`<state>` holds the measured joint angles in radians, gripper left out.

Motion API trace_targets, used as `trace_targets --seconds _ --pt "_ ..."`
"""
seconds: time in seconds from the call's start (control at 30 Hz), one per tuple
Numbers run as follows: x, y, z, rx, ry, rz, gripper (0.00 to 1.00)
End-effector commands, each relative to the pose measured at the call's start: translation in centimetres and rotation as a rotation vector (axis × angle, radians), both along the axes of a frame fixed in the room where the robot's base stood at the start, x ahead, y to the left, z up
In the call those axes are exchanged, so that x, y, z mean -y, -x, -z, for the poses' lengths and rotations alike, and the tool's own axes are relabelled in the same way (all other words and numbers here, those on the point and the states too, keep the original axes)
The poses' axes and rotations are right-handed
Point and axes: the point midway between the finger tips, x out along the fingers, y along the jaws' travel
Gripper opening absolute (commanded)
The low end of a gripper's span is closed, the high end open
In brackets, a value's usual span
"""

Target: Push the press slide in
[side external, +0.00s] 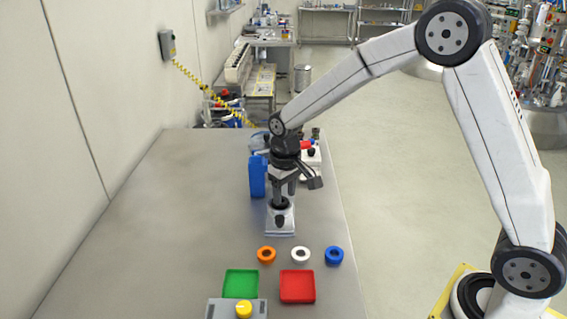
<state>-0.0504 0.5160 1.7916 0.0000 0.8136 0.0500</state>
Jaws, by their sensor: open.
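My gripper (297,185) hangs over the far half of the table, pointing down, with its dark fingers apart. Directly below it stands a small grey-white device (281,220) with a dark round part on top and a dark knob on its front face. This may be the press, but its slide cannot be made out clearly. My gripper overlaps the top of the device in this view, so I cannot tell whether they touch. I see nothing held between the fingers.
A blue container (257,176) stands just left of my gripper. A white item (311,158) is behind it. The table's left is clear.

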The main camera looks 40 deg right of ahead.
Motion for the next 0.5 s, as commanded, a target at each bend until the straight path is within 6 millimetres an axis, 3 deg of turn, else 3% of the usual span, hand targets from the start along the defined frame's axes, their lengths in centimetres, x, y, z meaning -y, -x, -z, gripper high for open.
trace_targets --seconds 0.13,0.5 --pt "-0.26 -1.2 0.23 -0.016 0.001 0.0 0.52" --pt "-0.31 -1.42 0.61 -0.022 0.001 0.001 0.52"
